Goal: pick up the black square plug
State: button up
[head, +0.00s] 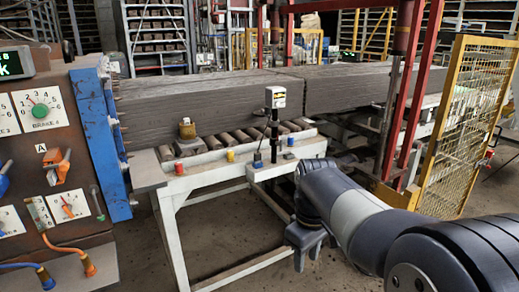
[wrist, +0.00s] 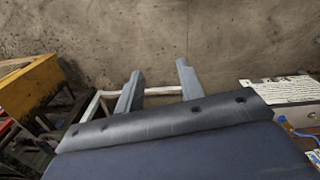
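A white conveyor table (head: 147,174) carries a long grey clay slab (head: 200,105). A control panel (head: 60,150) stands left, a yellow mesh guard (head: 465,125) right.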

aim_at(257, 157)
jog(key=i+j+z, duration=0.1)
jog(key=i, duration=0.4)
jog(key=i+j, duration=0.25)
jog(key=i, duration=0.2)
jog(key=i+j+z, duration=0.15)
jog(key=i, duration=0.35)
jog(key=i+j, duration=0.3)
jog(key=i, duration=0.15)
jog(key=i+j+z, duration=0.15)
jog(key=i, duration=0.35)
jog(key=j, duration=0.1)
